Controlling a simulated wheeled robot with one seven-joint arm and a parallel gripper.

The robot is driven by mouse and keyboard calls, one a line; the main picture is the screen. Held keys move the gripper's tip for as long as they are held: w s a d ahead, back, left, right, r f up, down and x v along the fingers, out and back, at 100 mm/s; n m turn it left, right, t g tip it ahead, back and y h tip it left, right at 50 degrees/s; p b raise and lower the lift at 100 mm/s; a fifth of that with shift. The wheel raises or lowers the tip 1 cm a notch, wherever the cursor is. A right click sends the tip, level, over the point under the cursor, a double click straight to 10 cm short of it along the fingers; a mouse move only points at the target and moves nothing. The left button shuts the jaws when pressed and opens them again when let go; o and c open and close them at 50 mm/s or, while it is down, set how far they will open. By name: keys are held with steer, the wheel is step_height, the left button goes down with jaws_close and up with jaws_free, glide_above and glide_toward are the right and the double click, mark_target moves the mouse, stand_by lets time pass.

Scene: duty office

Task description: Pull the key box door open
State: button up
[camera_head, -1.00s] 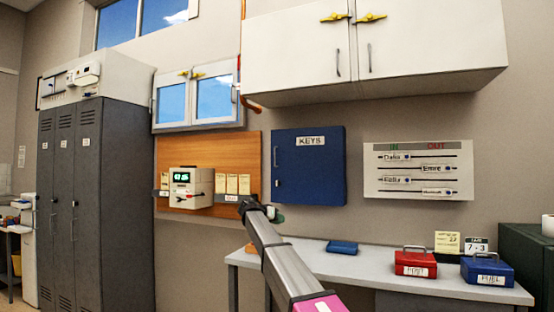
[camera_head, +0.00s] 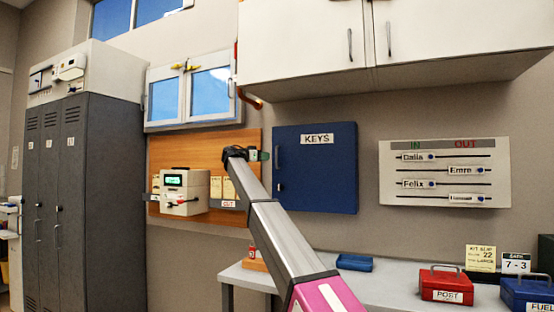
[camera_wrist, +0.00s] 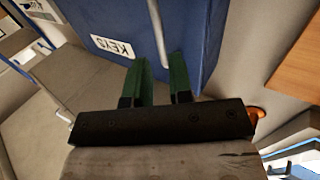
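The blue key box (camera_head: 325,175) with a white KEYS label (camera_head: 317,139) hangs on the wall. Its door is shut. A vertical silver handle (camera_head: 278,157) sits near its left edge. My gripper (camera_head: 266,156) is just left of the handle in the head view. The blue door (camera_wrist: 198,25) lies just beyond. I cannot tell whether either finger touches the handle.
A white wall cabinet (camera_head: 310,50) hangs above the key box. A wooden board (camera_head: 225,149) with a white time clock (camera_head: 184,190) is to the left. A desk (camera_head: 320,275) below holds a blue case (camera_head: 354,262) and a red box (camera_head: 446,284). An IN/OUT board (camera_head: 445,172) is at right.

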steer(key=x, duration=0.7)
steer(key=shift+w, duration=0.1)
jaws_close()
